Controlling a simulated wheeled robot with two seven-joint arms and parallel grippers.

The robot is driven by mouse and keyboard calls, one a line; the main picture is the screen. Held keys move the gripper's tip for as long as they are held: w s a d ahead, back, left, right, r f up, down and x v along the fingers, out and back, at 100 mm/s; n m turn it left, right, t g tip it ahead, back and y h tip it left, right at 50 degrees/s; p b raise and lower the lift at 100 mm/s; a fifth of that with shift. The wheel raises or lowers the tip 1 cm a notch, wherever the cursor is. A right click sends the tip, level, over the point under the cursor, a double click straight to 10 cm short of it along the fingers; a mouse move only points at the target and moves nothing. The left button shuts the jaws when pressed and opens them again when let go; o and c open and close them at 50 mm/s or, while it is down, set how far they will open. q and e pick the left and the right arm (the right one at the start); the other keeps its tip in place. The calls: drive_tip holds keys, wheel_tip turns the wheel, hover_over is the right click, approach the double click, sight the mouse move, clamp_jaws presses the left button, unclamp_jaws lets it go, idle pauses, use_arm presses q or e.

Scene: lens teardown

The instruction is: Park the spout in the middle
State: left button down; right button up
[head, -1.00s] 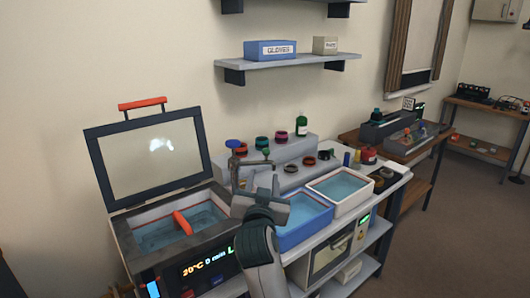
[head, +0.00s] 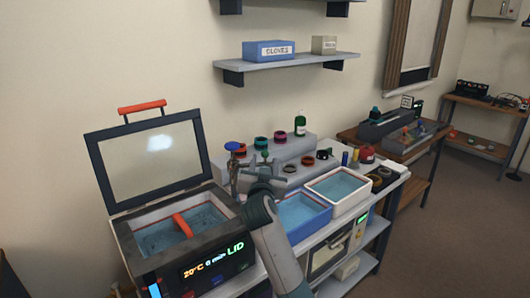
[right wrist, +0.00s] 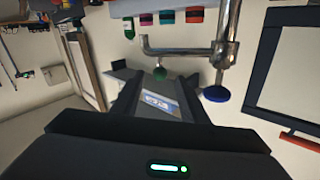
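The metal spout (right wrist: 185,51) shows upside down in the right wrist view, joined to an upright tap post with a blue knob (right wrist: 216,94). A green knob (right wrist: 159,73) sits near the spout's outer end. In the head view the tap post (head: 234,175) stands between the lidded bath and the blue tub, with the green knob (head: 265,154) to its right. My right gripper (head: 260,162) is open, just in front of the spout; its fingers (right wrist: 155,85) hold nothing and point toward the green knob. I cannot tell whether they touch. My left gripper is out of view.
A blue tub (head: 308,224) and a white tub (head: 350,205) hold water at right. Several rings and a green bottle (head: 300,124) stand on the step behind.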

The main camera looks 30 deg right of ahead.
sight(265, 156)
drive_tip(key=p+x, duration=0.1)
drive_tip(key=x, duration=0.3)
drive_tip(key=shift+w+r, duration=0.1)
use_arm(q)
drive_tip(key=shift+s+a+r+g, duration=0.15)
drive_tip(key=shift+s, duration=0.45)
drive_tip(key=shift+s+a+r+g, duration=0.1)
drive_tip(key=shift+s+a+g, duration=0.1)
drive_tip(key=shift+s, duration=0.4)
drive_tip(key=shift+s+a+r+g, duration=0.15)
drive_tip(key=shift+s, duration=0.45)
use_arm(e)
drive_tip(key=shift+x, duration=0.9)
clamp_jaws()
